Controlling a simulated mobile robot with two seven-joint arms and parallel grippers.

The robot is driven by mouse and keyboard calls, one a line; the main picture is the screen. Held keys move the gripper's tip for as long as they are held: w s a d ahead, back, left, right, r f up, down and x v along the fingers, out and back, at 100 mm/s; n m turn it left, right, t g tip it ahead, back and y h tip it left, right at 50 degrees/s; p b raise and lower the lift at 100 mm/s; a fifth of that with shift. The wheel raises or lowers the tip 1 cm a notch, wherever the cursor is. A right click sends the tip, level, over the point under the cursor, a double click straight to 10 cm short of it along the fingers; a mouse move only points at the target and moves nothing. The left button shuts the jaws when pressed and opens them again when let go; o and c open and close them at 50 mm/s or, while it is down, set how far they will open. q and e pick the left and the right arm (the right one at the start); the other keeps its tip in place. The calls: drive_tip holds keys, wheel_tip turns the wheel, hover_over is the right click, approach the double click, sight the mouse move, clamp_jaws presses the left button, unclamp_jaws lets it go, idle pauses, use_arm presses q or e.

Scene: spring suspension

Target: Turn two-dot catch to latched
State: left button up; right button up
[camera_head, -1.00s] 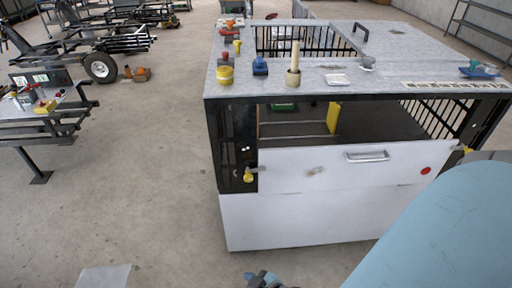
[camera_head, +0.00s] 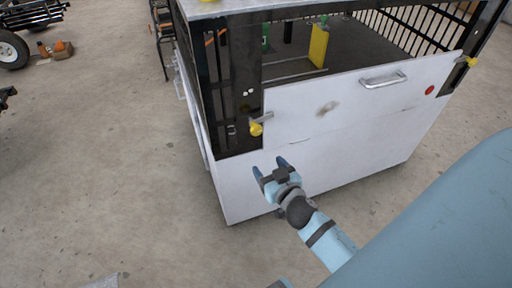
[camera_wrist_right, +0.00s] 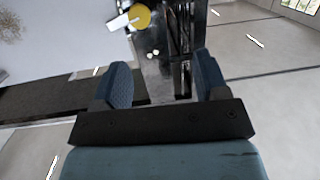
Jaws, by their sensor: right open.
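The two-dot catch (camera_head: 256,129) has a yellow knob and a grey lever, on the black post at the left edge of the white front panel (camera_head: 345,112). Two white dots (camera_head: 248,93) mark the post above it. The lever points right and slightly up, over the panel's edge. In the right wrist view the catch's yellow knob (camera_wrist_right: 140,17) is at the top, beyond the fingertips. My right gripper (camera_head: 270,166) is open and empty, below and slightly right of the catch, apart from it. It also shows in the wrist view (camera_wrist_right: 162,68). My left gripper is not in view.
A second yellow catch (camera_head: 471,62) sits at the panel's right end. A metal handle (camera_head: 383,80) and a red dot (camera_head: 429,90) are on the panel. A yellow block (camera_head: 319,46) stands inside the cage. The floor (camera_head: 110,160) to the left is clear.

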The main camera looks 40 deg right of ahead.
sight(257, 132)
drive_tip(key=shift+m+t+h, duration=0.6)
drive_tip(key=shift+m+h, duration=0.1)
drive_tip(key=shift+h, duration=0.2)
drive_tip(key=x, duration=0.5)
drive_tip(key=d+x, duration=0.1)
drive_tip(key=x, duration=0.5)
drive_tip(key=d+f+x, duration=0.1)
drive_tip(key=x, duration=0.4)
drive_tip(key=shift+d+f, duration=0.1)
drive_tip(key=shift+d, duration=0.1)
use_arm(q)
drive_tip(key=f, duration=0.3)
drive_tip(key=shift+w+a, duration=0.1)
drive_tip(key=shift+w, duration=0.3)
use_arm(e)
clamp_jaws()
drive_tip(key=shift+f+m+b, duration=0.2)
drive_tip(key=shift+m+b, duration=0.5)
drive_tip(key=shift+b, duration=0.05)
drive_tip(key=shift+s+r+m, duration=0.1)
drive_tip(key=shift+r+m, duration=0.05)
drive_tip(key=shift+m, duration=0.45)
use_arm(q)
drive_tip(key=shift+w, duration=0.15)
